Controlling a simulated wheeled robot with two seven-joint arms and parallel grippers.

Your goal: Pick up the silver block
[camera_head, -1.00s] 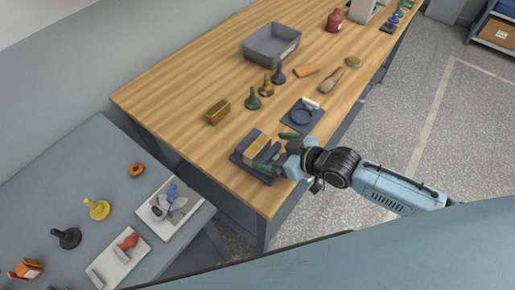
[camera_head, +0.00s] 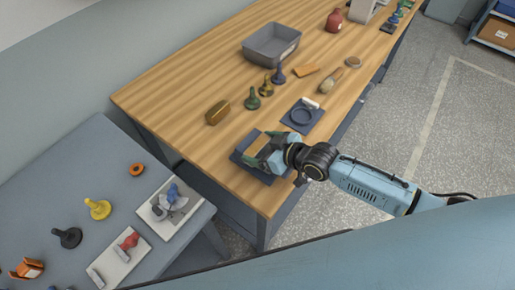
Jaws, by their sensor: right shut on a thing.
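My right gripper (camera_head: 266,150) reaches in from the right over the dark tray (camera_head: 243,158) at the near edge of the wooden table. Its dark fingers are shut on a block (camera_head: 256,146) at the tray. The block shows a tan, greyish top, and the gripper hides much of it. I cannot clearly make out a silver colour or whether the block is clear of the tray. My left gripper is not in view.
A brassy block (camera_head: 218,112) lies left of the bobbins (camera_head: 253,101). A dark mat with a ring (camera_head: 302,116) lies just beyond my gripper. A grey bin (camera_head: 271,45) stands farther back. A grey side table (camera_head: 100,160) at left holds several tools.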

